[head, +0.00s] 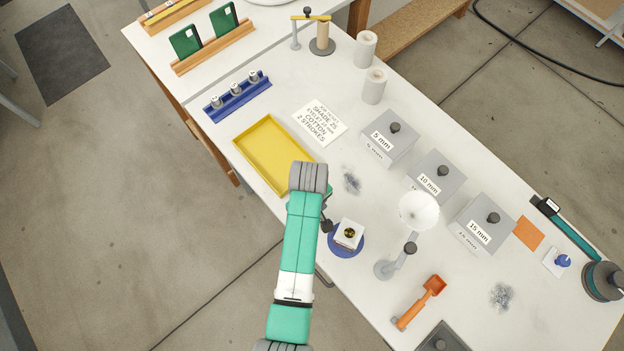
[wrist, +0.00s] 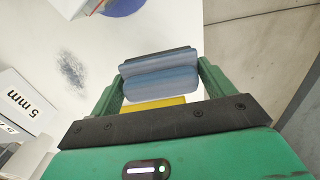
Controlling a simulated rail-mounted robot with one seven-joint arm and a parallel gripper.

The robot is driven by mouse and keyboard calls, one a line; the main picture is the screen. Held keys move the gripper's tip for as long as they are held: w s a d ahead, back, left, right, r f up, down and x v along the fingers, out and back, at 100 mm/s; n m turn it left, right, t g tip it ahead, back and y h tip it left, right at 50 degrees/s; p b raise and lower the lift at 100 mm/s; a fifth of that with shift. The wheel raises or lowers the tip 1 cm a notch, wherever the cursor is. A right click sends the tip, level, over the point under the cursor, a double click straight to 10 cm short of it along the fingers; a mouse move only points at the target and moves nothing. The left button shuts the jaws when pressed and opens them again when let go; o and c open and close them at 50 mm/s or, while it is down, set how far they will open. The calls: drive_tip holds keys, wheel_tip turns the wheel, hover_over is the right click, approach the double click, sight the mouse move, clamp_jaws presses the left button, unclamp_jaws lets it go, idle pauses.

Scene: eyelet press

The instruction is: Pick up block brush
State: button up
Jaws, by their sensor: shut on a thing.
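In the head view my own arm covers most of the gripper, beside the right edge of the yellow tray (head: 262,152). A white block with a gold top (head: 348,233) sits on a blue disc (head: 346,250) just right of that shape.
Grey boxes labelled 5 mm (head: 388,140), 10 mm (head: 436,178) and 15 mm (head: 483,225) stand to the right. Grey filings (head: 351,181) lie on the table.

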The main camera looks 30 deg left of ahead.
drive_tip(key=s+d+r, duration=0.1)
drive_tip(key=s+d, duration=0.1)
drive_tip(key=s, duration=1.1)
drive_tip(key=shift+s+d+r+p, duration=0.2)
drive_tip(key=shift+d+p, duration=0.1)
drive_tip(key=shift+p, duration=0.15)
